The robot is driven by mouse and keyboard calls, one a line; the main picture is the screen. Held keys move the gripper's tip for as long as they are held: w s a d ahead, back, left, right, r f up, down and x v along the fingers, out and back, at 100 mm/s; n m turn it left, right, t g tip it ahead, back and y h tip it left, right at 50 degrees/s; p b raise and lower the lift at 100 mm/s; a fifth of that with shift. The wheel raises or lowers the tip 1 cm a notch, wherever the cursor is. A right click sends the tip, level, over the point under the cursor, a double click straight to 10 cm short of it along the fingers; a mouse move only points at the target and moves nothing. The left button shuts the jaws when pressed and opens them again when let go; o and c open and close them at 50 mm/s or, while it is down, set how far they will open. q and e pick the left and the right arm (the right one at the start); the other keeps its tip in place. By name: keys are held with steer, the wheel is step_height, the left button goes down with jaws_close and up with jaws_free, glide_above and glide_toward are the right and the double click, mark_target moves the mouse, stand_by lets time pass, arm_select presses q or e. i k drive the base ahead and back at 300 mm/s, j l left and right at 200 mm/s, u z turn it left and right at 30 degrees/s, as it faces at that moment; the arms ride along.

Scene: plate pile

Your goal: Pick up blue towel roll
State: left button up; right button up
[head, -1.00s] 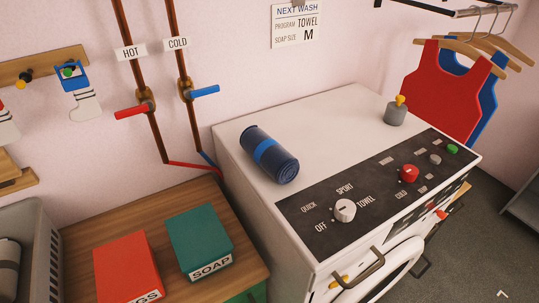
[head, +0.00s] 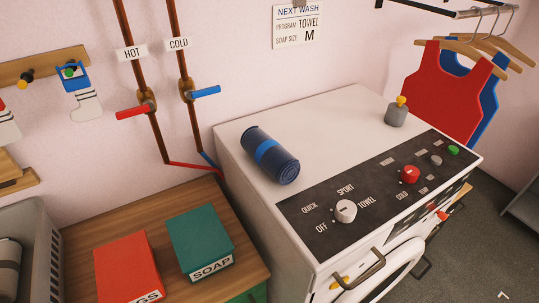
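The blue towel roll (head: 268,155) lies on its side on the white top of the washing machine (head: 315,118). It is dark blue with a lighter blue band around its middle. Its near end shows the rolled layers and lies close to the black control panel (head: 380,190). Nothing touches or covers the roll. Neither of my grippers is in the head view.
A grey knobbed weight-like object (head: 396,112) stands at the machine top's right. Left of the machine, a wooden cabinet top (head: 95,225) bears a red box (head: 127,268) and a green soap box (head: 200,243). Pipes with a red valve handle (head: 133,112) and blue one (head: 206,91) run behind.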

mark_target(283, 167)
steer(key=k+l+z, duration=0.15)
steer(key=l, duration=0.2)
steer(key=k+l+z, duration=0.3)
steer(key=l, duration=0.45)
steer(key=k+l+z, duration=0.2)
steer(key=k+l, duration=0.1)
steer(key=l, duration=0.1)
